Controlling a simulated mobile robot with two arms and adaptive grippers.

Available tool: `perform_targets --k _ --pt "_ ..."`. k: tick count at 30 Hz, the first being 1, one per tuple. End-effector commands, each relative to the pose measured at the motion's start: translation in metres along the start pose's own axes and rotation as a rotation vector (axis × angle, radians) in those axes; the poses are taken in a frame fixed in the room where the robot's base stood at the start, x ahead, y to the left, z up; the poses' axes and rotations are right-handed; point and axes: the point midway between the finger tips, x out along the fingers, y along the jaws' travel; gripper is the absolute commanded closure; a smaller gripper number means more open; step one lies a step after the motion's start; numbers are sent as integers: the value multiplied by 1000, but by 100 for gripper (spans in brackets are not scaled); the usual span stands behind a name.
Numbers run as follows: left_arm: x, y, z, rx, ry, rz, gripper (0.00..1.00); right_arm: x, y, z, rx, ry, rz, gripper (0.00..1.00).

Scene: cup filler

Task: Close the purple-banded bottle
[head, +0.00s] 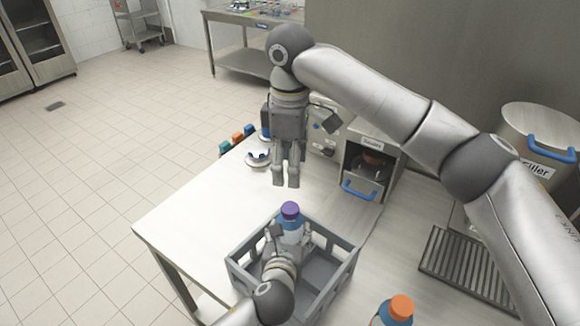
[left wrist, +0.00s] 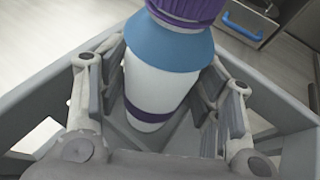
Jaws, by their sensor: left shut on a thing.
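The purple-banded bottle (head: 291,228) is white with a blue shoulder, and a purple cap (head: 290,210) sits on its top. It stands upright in the grey crate (head: 340,283). In the left wrist view the bottle (left wrist: 158,88) shows its purple band low on the body. My left gripper (head: 287,245) is shut on the bottle's body, with a finger on each side. My right gripper (head: 286,183) points down above and behind the cap, apart from it, with nothing seen in it. Its fingers look close together, but their opening is unclear.
An orange-capped bottle (head: 398,308) stands right of the crate. A machine with a blue handle (head: 360,190) and a large filler pot (head: 535,135) stand at the back right. Small coloured items (head: 237,138) line the table's far left edge. The table's left part (head: 200,205) is clear.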

Motion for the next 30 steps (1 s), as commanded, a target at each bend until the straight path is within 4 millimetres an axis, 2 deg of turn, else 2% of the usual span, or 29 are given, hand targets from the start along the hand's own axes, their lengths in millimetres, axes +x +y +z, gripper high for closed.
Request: perform_targets --k 2,3,8,22,26,30 --pt "0 0 -1 0 2 0 100 0 0 0 0 0 0 40" --pt "0 0 -1 0 2 0 37 0 0 0 0 0 0 40" --pt "0 0 -1 0 1 0 16 0 0 0 0 0 0 40" --pt "-6 0 0 1 1 1 15 0 0 0 0 0 0 40" --pt "-22 0 -1 2 0 -1 15 0 0 0 0 0 0 40" --pt "-49 -1 -1 1 1 -3 15 0 0 0 0 0 0 40"
